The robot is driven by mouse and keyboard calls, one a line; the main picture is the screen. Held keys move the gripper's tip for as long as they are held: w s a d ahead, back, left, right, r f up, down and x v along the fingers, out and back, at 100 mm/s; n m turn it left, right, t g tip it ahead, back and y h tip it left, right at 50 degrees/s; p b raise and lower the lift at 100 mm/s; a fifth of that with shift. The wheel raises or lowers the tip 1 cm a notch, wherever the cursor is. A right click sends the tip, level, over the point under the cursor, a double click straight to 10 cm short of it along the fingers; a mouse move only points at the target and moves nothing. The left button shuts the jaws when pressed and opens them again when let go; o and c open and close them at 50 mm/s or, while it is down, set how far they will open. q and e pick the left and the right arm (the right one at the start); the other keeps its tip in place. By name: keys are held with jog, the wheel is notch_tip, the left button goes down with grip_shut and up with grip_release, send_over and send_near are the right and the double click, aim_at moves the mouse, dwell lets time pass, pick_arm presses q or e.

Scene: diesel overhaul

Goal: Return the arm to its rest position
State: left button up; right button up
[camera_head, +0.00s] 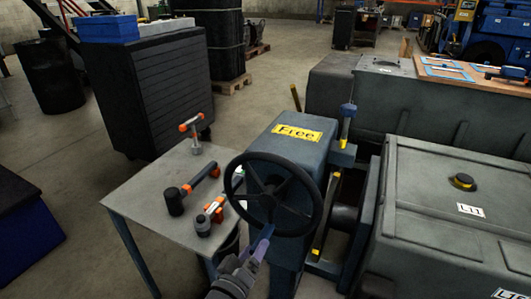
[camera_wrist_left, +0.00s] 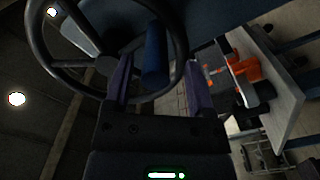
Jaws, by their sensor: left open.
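My left gripper (camera_head: 262,243) comes in from the bottom of the head view, its purple fingers at the lower rim of a black handwheel (camera_head: 310,216). In the left wrist view the two fingers stand apart, with a blue cylindrical handle (camera_wrist_left: 155,48) between them. Whether they touch it I cannot tell. The wheel (camera_wrist_left: 48,62) fills the upper left there. It is mounted on a blue-grey housing (camera_head: 287,152) with a yellow "Free" label (camera_head: 297,133). My right gripper is in neither view.
Left of the wheel, a small grey table (camera_head: 150,190) holds orange-and-black tools (camera_head: 190,190). A large grey engine block (camera_head: 440,215) closes off the right. A black drawer cabinet (camera_head: 155,90) stands behind the table. Open floor shows at the far left and back.

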pick_arm(q)
jog(key=p+v, duration=0.1)
jog(key=v, duration=0.3)
jog(key=shift+r, duration=0.15)
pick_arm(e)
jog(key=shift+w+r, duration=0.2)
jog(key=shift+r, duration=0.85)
pick_arm(q)
jog(key=s+a+f+m+g+y+p, duration=0.15)
jog(key=s+a+f+g, duration=0.25)
jog(key=s+f, duration=0.5)
jog(key=s+a+f+m+g+y+p, duration=0.1)
jog(key=s+a+f+m+g+y, duration=0.25)
jog(key=s+f, duration=0.45)
jog(key=s+a+f+m+g, duration=0.1)
jog(key=s+a+f+g, duration=0.1)
jog(key=s, duration=0.7)
jog(key=s+a+f+m+g+y, duration=0.1)
jog(key=s+f+g, duration=0.3)
jog(key=s, duration=0.5)
jog(key=s+a+f+m+g+y, duration=0.1)
jog(key=s+a+f+g, duration=0.2)
jog(key=s, duration=0.6)
jog(key=shift+s+a+f+g+p, duration=0.3)
jog(key=shift+g+p, duration=0.15)
jog(key=shift+g, duration=0.1)
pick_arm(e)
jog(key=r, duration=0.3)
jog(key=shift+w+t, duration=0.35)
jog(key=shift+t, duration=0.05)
